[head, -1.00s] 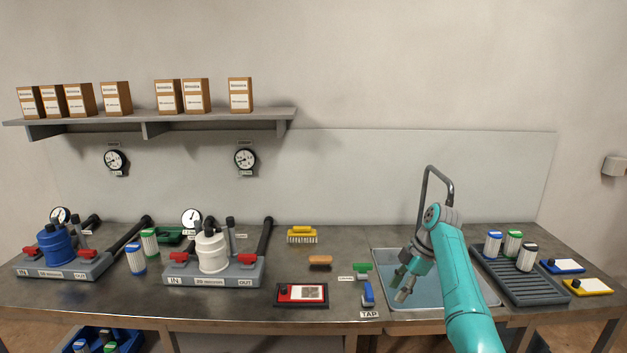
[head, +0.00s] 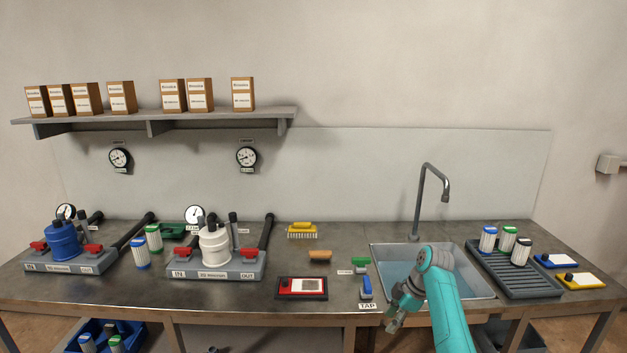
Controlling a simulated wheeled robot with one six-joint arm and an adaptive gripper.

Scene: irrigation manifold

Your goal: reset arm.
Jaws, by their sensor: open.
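My teal arm reaches in from the bottom right, and my gripper (head: 391,326) is at its end, low at the front edge of the bench in front of the sink. The gripper is open, tilted down to the left, and nothing shows between its fingers. The sink (head: 383,262) lies behind my arm, which hides part of its front rim. The grey tap spout (head: 424,190) stands clear behind the sink. The blue-handled tap lever (head: 366,288), by the TAP label, is just left of and behind my gripper.
Two filter manifolds, one with a blue housing (head: 63,243) and one with a white housing (head: 214,246), stand at left. A drain rack (head: 520,277) holding cartridges is right of the sink.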

